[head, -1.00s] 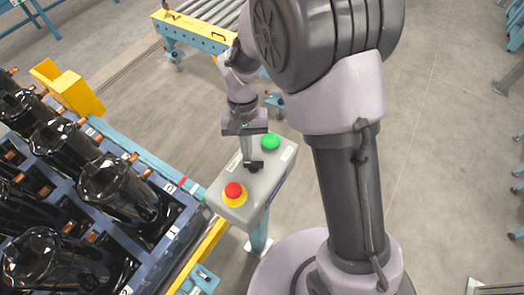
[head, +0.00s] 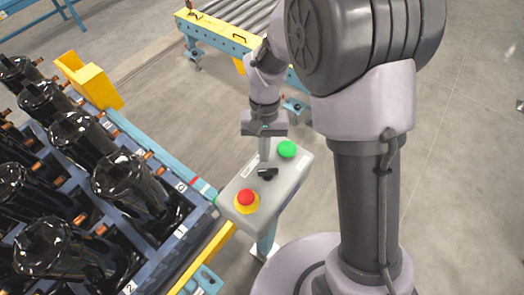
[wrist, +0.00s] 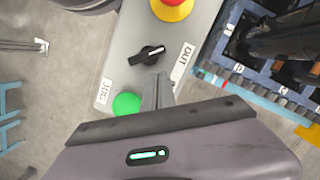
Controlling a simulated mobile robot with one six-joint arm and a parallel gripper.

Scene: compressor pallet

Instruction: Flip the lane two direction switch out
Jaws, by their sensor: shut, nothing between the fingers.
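The direction switch is a black rotary knob (head: 267,174) on a grey control box (head: 288,183), between a green button (head: 287,149) and a red emergency button on yellow (head: 246,198). In the wrist view the knob (wrist: 150,54) sits tilted, its white mark at the upper right end, toward the "OUT" label (wrist: 183,62). A second label (wrist: 104,91) is on the opposite side. My gripper (head: 264,155) is shut and empty. Its fingertips (wrist: 158,80) are close to the knob on the green-button side, apparently clear of it. No lane number is legible on the box.
A blue pallet (head: 170,245) of black compressors stands left of the box. A yellow bracket (head: 90,80) is at its far corner. A roller conveyor (head: 228,38) with a yellow and blue frame lies behind. Open grey floor (head: 470,170) is to the right.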

